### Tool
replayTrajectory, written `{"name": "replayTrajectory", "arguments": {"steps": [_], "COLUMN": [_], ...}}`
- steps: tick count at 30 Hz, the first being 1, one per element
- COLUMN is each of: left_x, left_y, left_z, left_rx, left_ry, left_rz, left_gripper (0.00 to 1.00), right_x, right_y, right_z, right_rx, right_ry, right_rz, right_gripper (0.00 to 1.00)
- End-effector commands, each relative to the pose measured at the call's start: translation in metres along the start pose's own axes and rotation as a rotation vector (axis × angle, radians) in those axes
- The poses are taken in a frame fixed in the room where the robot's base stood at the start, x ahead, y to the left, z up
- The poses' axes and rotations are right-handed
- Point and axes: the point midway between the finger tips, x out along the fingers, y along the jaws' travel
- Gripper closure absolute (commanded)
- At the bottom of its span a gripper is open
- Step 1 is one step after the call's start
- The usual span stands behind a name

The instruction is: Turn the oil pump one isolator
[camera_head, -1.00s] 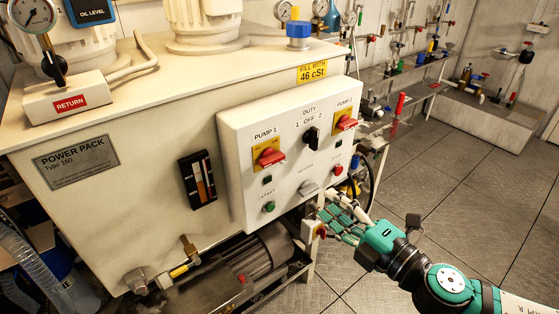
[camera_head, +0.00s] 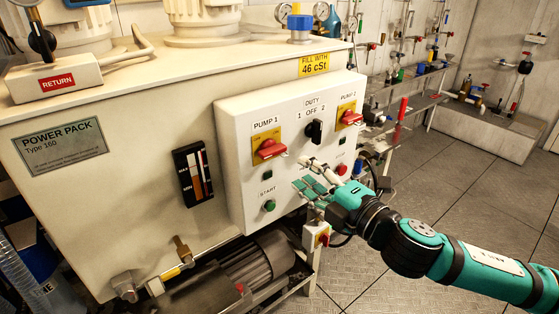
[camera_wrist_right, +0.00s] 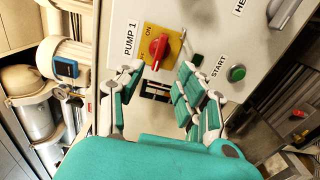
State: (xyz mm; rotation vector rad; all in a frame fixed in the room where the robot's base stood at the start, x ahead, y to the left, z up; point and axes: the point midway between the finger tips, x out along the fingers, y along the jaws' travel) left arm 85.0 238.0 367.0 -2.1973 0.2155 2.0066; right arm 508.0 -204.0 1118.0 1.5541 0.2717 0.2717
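The pump one isolator (camera_head: 270,148) is a red rotary handle on a yellow plate, under the PUMP 1 label on the white control box (camera_head: 235,180). It also shows in the right wrist view (camera_wrist_right: 158,48), beyond the fingertips, with ON marked on its plate. My right gripper (camera_head: 303,173) is in front of the box, below and to the right of the handle in the head view. In the right wrist view the gripper (camera_wrist_right: 160,72) is open and empty, its fingers apart with the handle seen between and ahead of them. My left gripper is not in view.
The box also has a pump 2 isolator (camera_head: 348,118), a black duty switch (camera_head: 314,131) and a green start button (camera_head: 269,206). A motor (camera_head: 255,262) sits below. The floor (camera_head: 430,180) to the right is clear.

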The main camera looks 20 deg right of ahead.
Motion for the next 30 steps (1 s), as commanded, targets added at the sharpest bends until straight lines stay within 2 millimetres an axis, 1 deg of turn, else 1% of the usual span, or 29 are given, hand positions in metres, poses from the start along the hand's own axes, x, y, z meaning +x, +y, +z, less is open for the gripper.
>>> {"name": "replayTrajectory", "arguments": {"steps": [2,6,9,12,15,18,26,30], "left_x": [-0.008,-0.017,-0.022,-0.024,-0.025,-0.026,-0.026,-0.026], "left_y": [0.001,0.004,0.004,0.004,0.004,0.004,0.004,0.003], "left_z": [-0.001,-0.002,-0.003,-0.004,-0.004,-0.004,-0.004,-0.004], "left_rx": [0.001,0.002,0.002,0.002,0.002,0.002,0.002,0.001], "left_ry": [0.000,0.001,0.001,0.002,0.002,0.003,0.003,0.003], "left_rz": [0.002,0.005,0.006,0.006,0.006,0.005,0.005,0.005], "left_gripper": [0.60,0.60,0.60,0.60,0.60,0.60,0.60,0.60], "right_x": [0.016,0.046,0.064,0.077,0.085,0.089,0.090,0.090], "right_y": [0.006,0.005,0.004,0.002,0.002,0.001,0.000,0.000], "right_z": [0.000,-0.001,-0.002,-0.001,-0.001,-0.001,-0.001,-0.001], "right_rx": [0.005,0.004,0.002,0.002,0.001,0.000,0.000,0.000], "right_ry": [-0.001,0.002,0.003,0.001,0.002,0.003,0.002,0.002], "right_rz": [0.005,0.003,0.002,0.001,0.001,0.000,0.000,0.000], "right_gripper": [0.63,0.63,0.63,0.63,0.63,0.63,0.63,0.80]}}
